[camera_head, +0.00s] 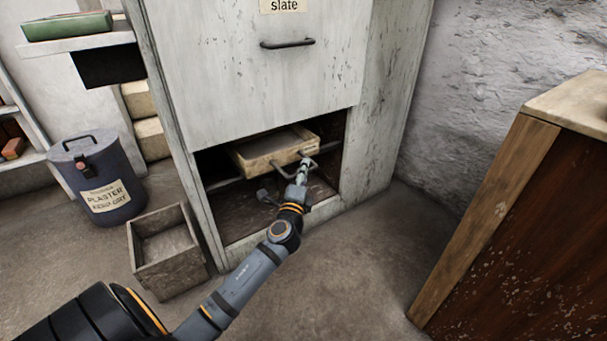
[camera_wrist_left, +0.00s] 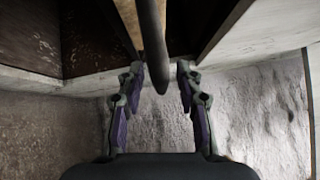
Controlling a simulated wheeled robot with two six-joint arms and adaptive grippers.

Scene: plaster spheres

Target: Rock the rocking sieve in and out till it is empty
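The rocking sieve (camera_head: 252,157) is a shallow pale wooden tray inside the low opening of the cabinet. It sits tilted on dark rails, with a grey bar handle (camera_head: 264,168) at its front. How much lies in it is too small to tell. My left gripper (camera_head: 304,168) is at the right part of the handle. In the left wrist view a dark bar (camera_wrist_left: 154,45) runs between its two fingers (camera_wrist_left: 161,75). The fingers stand apart, with a visible gap on the bar's right side. My right gripper is not in view.
The cabinet (camera_head: 240,80) has a closed upper front with a handle and a "slate" label. A plaster bin (camera_head: 105,190) and an open wooden box (camera_head: 165,250) stand at left. A wooden cabinet (camera_head: 530,220) stands at right. The floor between is clear.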

